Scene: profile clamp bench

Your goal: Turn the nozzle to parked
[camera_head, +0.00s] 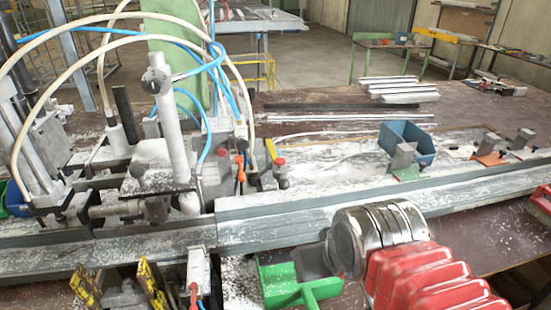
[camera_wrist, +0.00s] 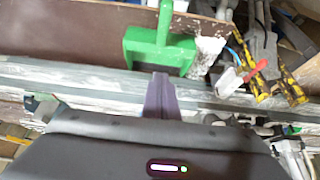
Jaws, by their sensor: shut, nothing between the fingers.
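No part is clearly marked as the nozzle, and I cannot tell which way one points. A white upright pipe (camera_head: 175,140) stands on the bench machine at the left, with blue and cream hoses around it. An orange-red lever (camera_head: 240,168) sits right of its foot. At the front edge, a white fitting with a red lever (camera_head: 194,292) also shows in the wrist view (camera_wrist: 258,68). My gripper (camera_wrist: 162,95) is shut and empty in the wrist view, over the grey bench rail, apart from both levers as far as I can see.
A blue bin (camera_head: 408,140) and metal profiles (camera_head: 400,90) lie farther back. Hoses arch over the machine.

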